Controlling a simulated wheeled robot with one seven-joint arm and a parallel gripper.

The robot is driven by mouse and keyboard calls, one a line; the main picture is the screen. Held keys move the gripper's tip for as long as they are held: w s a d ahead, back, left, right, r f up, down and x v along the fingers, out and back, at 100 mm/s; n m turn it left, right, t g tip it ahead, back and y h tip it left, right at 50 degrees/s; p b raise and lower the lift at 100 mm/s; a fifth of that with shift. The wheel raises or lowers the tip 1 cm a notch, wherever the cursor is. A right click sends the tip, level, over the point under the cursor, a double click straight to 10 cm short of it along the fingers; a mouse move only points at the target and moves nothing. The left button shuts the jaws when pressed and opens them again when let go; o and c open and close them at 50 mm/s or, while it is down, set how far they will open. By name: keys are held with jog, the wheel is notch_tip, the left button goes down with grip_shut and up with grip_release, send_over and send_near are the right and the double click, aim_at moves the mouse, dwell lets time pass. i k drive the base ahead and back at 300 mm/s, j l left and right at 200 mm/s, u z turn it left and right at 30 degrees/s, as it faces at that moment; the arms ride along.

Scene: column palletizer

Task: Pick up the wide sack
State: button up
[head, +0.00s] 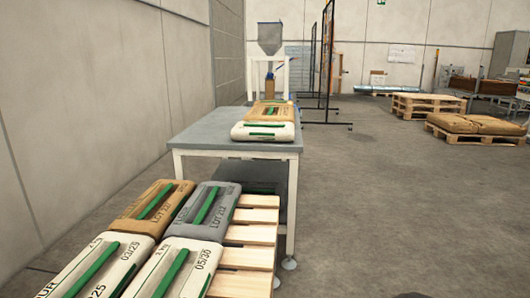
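A white sack (264,132) with a green stripe lies flat near the front edge of a grey table (205,134). It lies crosswise and looks broad. A brown sack (272,112) lies close behind it. On a wooden pallet (252,216) in the foreground lie a brown sack (137,213), a grey sack (202,213) and two white sacks (82,270) (151,277), each with a green stripe. The picture does not settle which is the wide sack. My gripper is not in view.
A hopper (271,38) stands behind the table's far end. The pallet's right side is bare slats. A wall runs along the left. Open floor (400,200) lies to the right, with black-framed fence panels (327,60) and pallets (468,131) farther back.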

aim_at(271, 116)
jog(key=i+l+z, duration=0.2)
jog(key=i+l, duration=0.35)
jog(key=i+l+z, duration=0.15)
jog(key=i+l, duration=0.3)
jog(key=i+l+z, duration=0.2)
jog(key=i+l, duration=0.15)
jog(key=i, duration=0.35)
